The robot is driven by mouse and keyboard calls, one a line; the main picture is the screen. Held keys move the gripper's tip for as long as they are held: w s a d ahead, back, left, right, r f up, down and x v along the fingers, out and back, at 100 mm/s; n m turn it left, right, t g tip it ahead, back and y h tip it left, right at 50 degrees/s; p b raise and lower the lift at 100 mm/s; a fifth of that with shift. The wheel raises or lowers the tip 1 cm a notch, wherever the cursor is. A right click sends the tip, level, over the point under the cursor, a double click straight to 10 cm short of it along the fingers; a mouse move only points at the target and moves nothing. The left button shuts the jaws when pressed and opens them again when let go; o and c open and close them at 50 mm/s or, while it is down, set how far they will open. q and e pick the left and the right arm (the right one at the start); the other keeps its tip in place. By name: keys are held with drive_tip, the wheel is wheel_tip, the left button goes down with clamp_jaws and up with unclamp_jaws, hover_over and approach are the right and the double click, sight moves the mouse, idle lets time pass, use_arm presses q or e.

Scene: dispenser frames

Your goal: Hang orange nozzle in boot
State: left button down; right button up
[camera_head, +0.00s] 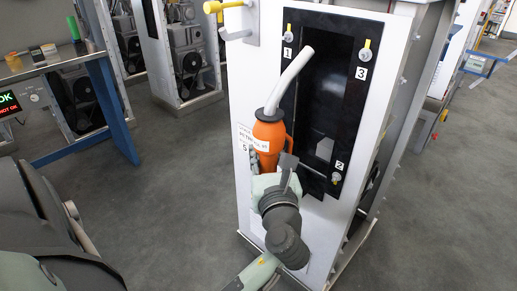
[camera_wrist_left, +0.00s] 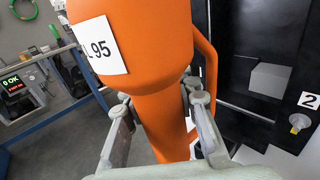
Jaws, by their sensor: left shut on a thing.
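The orange nozzle (camera_head: 268,140) is upright, its grey spout (camera_head: 292,78) pointing up and bending right. It is in front of the white dispenser's face, at the left edge of the black panel (camera_head: 288,105). The spout tip overlaps the upper left of the panel's dark recess, the boot (camera_head: 325,85); I cannot tell whether it is inside. My left gripper (camera_head: 280,172) is shut on the nozzle's lower part. The left wrist view shows its fingers (camera_wrist_left: 160,100) on both sides of the orange body (camera_wrist_left: 145,45). My right gripper is not in view.
Yellow-tipped knobs stand by labels 1 (camera_head: 287,39), 3 (camera_head: 365,50) and 2 (camera_head: 336,178) on the panel. A blue-framed bench (camera_head: 112,105) is at the left. Other machines stand behind. Open grey floor (camera_head: 180,200) lies left of the dispenser.

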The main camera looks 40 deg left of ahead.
use_arm(q)
drive_tip(key=w+p, duration=0.1)
drive_tip(key=w, duration=0.7)
drive_tip(key=shift+w+d+f, duration=0.25)
drive_tip(key=shift+d, duration=0.05)
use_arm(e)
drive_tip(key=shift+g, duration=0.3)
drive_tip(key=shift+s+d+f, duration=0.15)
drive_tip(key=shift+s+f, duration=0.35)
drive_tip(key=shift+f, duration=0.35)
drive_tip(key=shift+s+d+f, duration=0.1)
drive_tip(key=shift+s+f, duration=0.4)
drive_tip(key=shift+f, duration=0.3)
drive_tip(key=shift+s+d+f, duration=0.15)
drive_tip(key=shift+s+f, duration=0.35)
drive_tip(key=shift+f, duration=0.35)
